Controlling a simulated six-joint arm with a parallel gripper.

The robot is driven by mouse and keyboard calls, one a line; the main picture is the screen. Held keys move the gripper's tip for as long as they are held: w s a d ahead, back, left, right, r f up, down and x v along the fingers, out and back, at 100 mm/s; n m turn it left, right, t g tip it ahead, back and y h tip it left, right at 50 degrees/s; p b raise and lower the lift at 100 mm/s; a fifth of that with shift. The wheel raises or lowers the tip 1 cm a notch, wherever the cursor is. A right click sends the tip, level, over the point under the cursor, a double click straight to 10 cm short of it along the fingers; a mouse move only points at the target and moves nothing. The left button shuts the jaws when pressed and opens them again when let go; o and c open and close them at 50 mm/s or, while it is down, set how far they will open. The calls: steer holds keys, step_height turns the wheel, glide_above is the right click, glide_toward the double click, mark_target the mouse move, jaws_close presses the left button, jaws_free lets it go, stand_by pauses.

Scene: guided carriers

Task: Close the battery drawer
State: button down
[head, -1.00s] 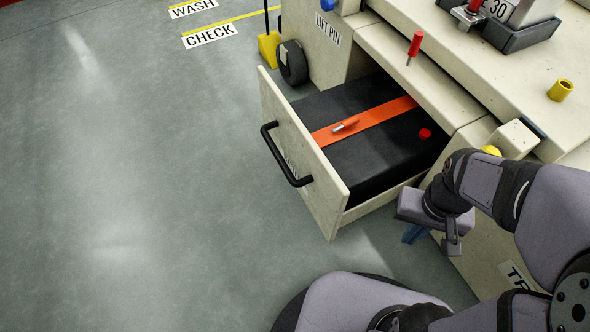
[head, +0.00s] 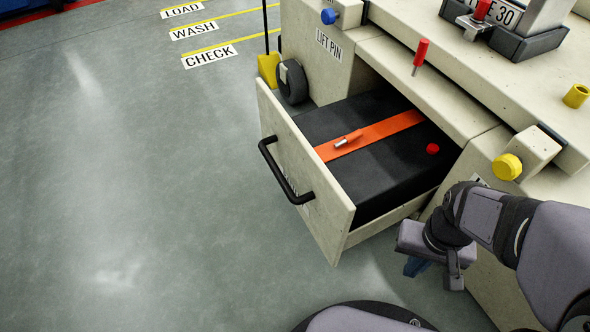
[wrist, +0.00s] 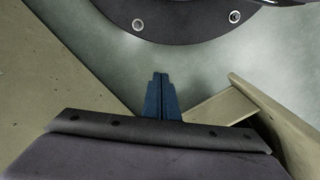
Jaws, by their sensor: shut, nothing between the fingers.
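The battery drawer (head: 322,218) stands pulled out of the cream carrier, with a black bar handle (head: 285,175) on its front panel. Inside lies a black battery (head: 385,175) with an orange strap (head: 385,128) across it; an orange-handled pin (head: 348,139) lies on the strap and a red cap (head: 432,149) sits near its right end. My gripper (head: 416,266) points down beside the drawer's near side, apart from the handle. Its blue fingers are together and empty in the wrist view (wrist: 160,84), where the drawer (wrist: 275,115) shows at right.
The carrier body (head: 440,85) rises behind the drawer, with a red pin (head: 420,52) and a yellow knob (head: 507,167). A dark caster wheel (head: 292,82) stands beyond the drawer. The grey floor left of the drawer front is clear.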

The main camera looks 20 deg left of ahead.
step_height(320, 180, up, 23)
steer(key=n+t+h+p, duration=0.4)
steer(key=n+h+p, duration=0.5)
steer(key=n+p, duration=1.3)
glide_above(312, 155)
steer(key=p, duration=0.2)
steer(key=shift+f+m, duration=0.15)
steer(key=shift+m, duration=0.85)
steer(key=s+a+f+n+t+h+p, duration=0.1)
steer(key=s+a+n+t+p, duration=0.1)
steer(key=s+a+n+t, duration=0.4)
steer(key=s+a+n, duration=0.1)
steer(key=s+a, duration=0.3)
steer(key=s, duration=0.4)
steer(key=shift+a+f, duration=0.35)
steer(key=shift+f, duration=0.05)
